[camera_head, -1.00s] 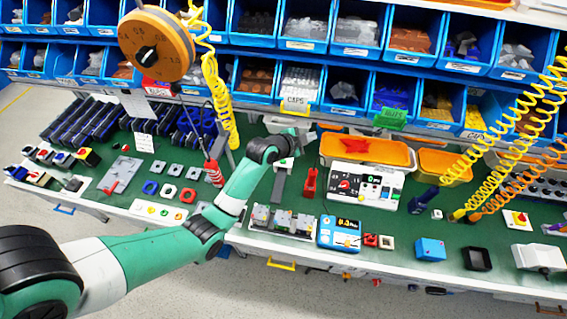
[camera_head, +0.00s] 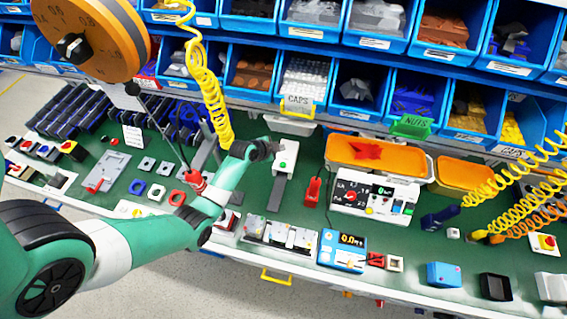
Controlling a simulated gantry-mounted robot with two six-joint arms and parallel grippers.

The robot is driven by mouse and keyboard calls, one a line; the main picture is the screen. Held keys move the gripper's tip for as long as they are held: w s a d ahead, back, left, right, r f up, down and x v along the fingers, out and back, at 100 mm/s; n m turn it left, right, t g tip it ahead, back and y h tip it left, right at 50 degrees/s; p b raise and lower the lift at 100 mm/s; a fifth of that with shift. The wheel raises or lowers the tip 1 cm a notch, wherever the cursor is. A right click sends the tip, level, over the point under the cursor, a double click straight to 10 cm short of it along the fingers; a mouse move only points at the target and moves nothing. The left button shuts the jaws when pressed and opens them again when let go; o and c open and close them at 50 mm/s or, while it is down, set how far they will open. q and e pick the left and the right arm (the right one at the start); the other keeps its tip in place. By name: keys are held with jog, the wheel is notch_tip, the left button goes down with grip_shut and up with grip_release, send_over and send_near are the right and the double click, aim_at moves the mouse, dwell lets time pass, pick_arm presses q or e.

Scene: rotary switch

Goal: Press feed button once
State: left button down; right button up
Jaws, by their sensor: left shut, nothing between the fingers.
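My left gripper (camera_head: 272,149) is at the end of the green and white arm and is shut and empty. It is over the workbench, at the left side of a small white device with a green spot (camera_head: 284,158). I cannot tell whether they touch. A white control box (camera_head: 374,195) with a dial, a small display and several coloured buttons stands to the right. No label reading "feed" is legible, so I cannot tell which button is the feed button. My right gripper is not in view.
Blue bins (camera_head: 362,87) line the back. Orange trays (camera_head: 372,155) stand behind the control box. A red tool (camera_head: 313,189) and a blue meter (camera_head: 342,251) are nearby. Yellow coiled cords (camera_head: 208,90) and a round orange dial gauge (camera_head: 92,38) hang above the bench.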

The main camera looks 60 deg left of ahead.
aim_at(281, 167)
pick_arm(q)
jog(key=shift+f+b, duration=4)
jog(key=shift+f, duration=0.4)
jog(key=shift+f+b, duration=0.4)
jog(key=shift+f, duration=0.05)
jog(key=shift+f+b, duration=0.35)
jog(key=shift+f, duration=0.05)
jog(key=shift+r, duration=0.1)
jog(key=shift+r+p, duration=0.8)
jog(key=shift+p, duration=0.05)
notch_tip(281, 167, up, 5)
jog(key=p, duration=0.4)
jog(key=shift+p, duration=0.3)
